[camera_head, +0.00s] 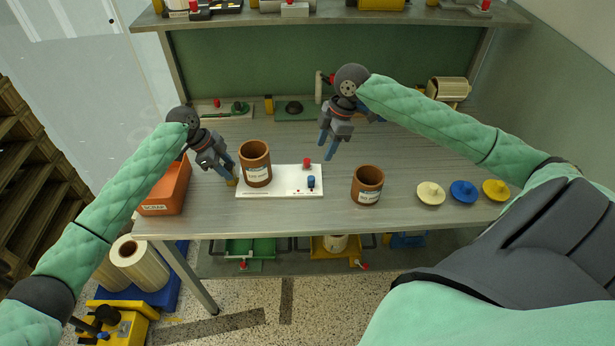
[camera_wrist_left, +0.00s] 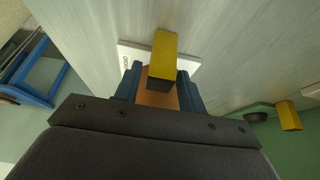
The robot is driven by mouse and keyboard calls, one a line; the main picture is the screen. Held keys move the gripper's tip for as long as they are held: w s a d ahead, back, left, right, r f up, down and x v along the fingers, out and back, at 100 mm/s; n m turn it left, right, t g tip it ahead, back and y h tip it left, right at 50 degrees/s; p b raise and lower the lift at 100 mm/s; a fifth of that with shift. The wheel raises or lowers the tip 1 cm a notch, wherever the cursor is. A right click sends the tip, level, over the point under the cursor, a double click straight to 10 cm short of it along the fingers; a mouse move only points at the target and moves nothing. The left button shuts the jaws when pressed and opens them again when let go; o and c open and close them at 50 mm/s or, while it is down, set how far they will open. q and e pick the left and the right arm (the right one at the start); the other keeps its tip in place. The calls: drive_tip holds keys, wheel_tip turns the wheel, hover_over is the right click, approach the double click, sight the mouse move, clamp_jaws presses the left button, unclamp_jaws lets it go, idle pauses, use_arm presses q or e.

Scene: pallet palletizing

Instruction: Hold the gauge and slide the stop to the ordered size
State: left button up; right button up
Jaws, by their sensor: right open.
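The white gauge plate (camera_head: 283,189) lies flat on the bench. A blue stop (camera_head: 311,182) and a red knob (camera_head: 307,162) sit toward its right end. My left gripper (camera_head: 231,176) is low at the plate's left end, beside the cup. In the left wrist view a yellow block (camera_wrist_left: 164,51) shows at its fingertips (camera_wrist_left: 161,78), over the plate's edge (camera_wrist_left: 130,55); whether they grip it is unclear. A brown surface shows between the fingers. My right gripper (camera_head: 325,148) is open and empty, above the bench beyond the plate's right end.
A second brown cup (camera_head: 367,185) stands to the right. An orange scrap bin (camera_head: 164,190) is at the left edge. A dark dome (camera_head: 293,108) sits at the back.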

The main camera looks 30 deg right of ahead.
use_arm(q)
drive_tip(key=shift+o, duration=0.8)
drive_tip(key=v, duration=1.2)
drive_tip(key=shift+d, duration=0.1)
